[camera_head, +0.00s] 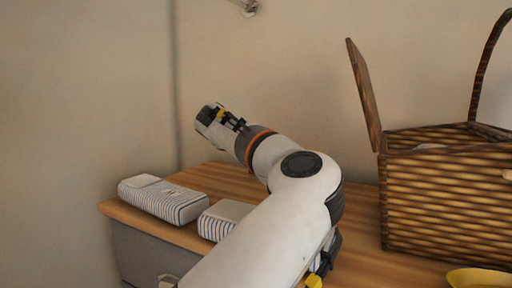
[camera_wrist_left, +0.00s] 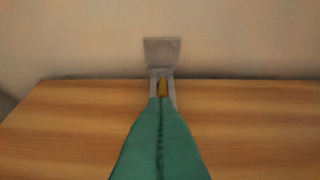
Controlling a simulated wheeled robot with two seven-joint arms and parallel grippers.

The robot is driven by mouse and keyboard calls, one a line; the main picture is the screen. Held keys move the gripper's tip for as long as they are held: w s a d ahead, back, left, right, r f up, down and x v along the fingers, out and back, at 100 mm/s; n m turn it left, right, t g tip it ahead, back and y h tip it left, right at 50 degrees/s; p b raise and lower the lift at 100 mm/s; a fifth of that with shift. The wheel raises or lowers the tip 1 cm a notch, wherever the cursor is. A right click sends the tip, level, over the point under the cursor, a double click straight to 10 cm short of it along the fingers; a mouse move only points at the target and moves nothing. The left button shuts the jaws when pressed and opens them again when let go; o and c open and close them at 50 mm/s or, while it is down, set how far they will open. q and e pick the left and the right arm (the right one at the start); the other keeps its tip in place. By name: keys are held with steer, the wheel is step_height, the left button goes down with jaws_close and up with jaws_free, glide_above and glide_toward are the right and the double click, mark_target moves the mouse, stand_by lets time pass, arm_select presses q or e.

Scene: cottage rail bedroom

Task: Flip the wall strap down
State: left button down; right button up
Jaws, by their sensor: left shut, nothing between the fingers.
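My left gripper (camera_head: 206,117) is at the end of the white arm, close to the wall above the wooden top. In the left wrist view a teal tapered shape with a central seam, apparently my shut fingers, runs up to a narrow grey tip (camera_wrist_left: 162,88). A grey metal plate on the wall, possibly the wall strap (camera_wrist_left: 162,50), stands up just beyond that tip. I cannot tell whether they touch. In the head view I cannot make the strap out. A black-and-yellow part at the bottom edge looks like part of my right gripper (camera_head: 318,272); its fingers are hidden.
A yellow object (camera_head: 478,279) is at the lower right. A metal fixture (camera_head: 247,8) is high on the wall.

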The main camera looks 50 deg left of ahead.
arm_select(q)
steer(key=s+d+r+b, duration=0.3)
steer(key=s, duration=0.6)
steer(key=shift+s+r+b, duration=0.25)
steer(key=shift+r+b, duration=0.05)
steer(key=shift+b, duration=0.1)
